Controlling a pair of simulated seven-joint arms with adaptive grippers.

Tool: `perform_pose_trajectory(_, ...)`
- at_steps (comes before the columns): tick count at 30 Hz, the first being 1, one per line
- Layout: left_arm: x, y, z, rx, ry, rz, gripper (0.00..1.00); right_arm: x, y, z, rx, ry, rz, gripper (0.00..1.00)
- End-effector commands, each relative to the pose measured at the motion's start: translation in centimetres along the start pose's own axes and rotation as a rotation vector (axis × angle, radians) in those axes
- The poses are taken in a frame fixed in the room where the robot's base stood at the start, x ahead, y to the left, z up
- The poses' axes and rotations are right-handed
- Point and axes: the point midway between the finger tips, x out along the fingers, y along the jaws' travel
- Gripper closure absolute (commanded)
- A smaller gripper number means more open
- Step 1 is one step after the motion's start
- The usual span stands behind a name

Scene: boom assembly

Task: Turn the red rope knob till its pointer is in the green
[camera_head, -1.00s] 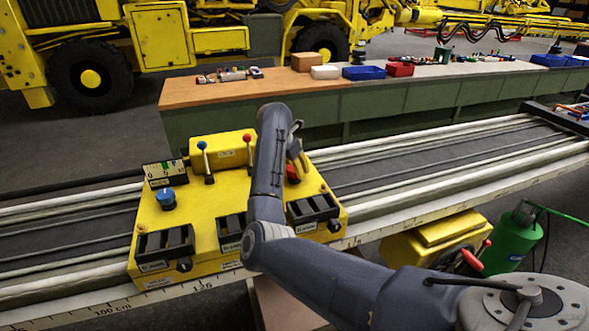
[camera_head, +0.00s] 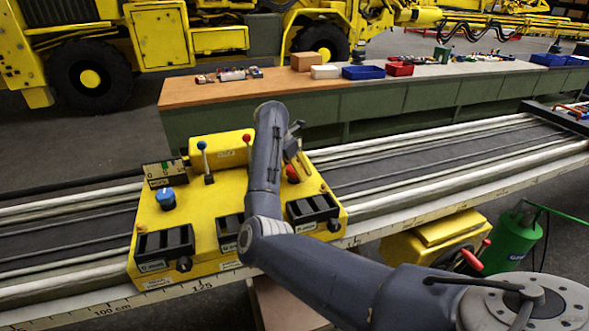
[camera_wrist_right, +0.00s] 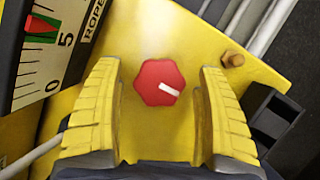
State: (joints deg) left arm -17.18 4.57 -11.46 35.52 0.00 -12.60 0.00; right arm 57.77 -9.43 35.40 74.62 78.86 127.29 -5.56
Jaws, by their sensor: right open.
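The red rope knob (camera_wrist_right: 160,83) sits on the yellow control panel (camera_wrist_right: 145,137), with a white pointer line aimed to the lower right in the right wrist view. My right gripper (camera_wrist_right: 160,68) is open, with one yellow ribbed finger on each side of the knob and visible gaps to both. In the head view the knob (camera_head: 292,173) shows beside my right arm, just below the right gripper (camera_head: 297,153), which is partly hidden. A gauge marked ROPE (camera_wrist_right: 62,38) shows at the upper left of the wrist view, with green and red on its scale, cut off by the frame. My left gripper is out of view.
The panel also carries a blue knob (camera_head: 166,198), a blue-tipped lever (camera_head: 203,160), a red-tipped lever (camera_head: 247,148) and black switch blocks (camera_head: 165,243). A bolt (camera_wrist_right: 232,59) and black block (camera_wrist_right: 272,112) stand right of the right finger.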

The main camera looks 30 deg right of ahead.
Motion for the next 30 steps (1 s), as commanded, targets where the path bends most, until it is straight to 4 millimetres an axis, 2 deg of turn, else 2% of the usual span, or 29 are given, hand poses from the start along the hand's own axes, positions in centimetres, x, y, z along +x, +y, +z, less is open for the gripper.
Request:
perform_pose_trajectory(7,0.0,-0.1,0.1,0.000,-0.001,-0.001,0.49,-1.5,0.1,-0.1,0.001,0.001,0.003,0.26)
perform_pose_trajectory(21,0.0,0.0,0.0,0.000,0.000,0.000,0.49,-9.3,0.1,-0.1,0.001,0.002,0.003,0.26)
perform_pose_trajectory(30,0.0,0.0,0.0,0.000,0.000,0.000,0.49,-11.7,0.0,0.0,0.000,0.000,0.000,0.26)
